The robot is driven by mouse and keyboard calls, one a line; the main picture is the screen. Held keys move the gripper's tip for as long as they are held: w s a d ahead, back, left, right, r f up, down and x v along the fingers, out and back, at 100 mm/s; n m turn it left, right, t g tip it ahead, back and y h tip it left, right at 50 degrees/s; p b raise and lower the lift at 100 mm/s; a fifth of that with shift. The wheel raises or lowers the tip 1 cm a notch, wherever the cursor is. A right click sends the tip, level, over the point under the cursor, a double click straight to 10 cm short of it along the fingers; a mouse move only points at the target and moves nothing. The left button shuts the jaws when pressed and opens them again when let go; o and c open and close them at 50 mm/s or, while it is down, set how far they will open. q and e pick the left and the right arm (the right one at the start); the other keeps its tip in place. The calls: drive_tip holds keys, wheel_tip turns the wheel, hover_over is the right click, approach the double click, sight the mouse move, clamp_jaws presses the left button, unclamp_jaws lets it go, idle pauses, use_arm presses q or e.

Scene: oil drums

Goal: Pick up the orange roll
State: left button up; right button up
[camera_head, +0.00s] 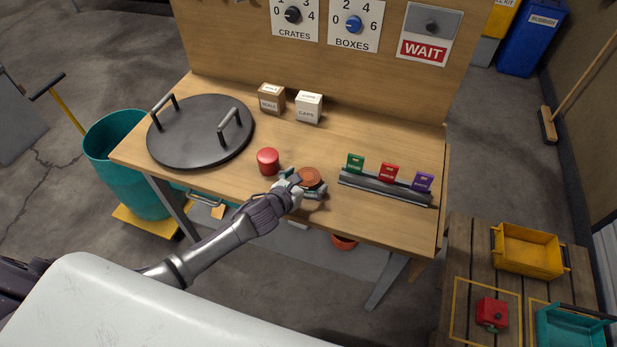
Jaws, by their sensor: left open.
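The orange roll (309,178) is a short, flat-topped round piece on the wooden workbench (250,187), near its front edge. My left gripper (304,184) is at the roll, with a finger on its left side and another part at its lower right. The jaws are open around the roll; I cannot tell whether they touch it. The gripper hides the near lower side of the roll. My right gripper is not in view.
A red cylinder (268,161) stands just left of my gripper. A black lid with handles (201,131) lies at the left. A rack (385,187) with coloured cards is at the right. Two small boxes, one brown (271,98) and one white (308,107), stand behind.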

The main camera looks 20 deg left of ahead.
use_arm(q)
drive_tip(key=shift+w+f, duration=0.1)
drive_tip(key=shift+w, duration=0.1)
drive_tip(key=c, duration=1.2)
drive_tip(key=shift+c, duration=0.6)
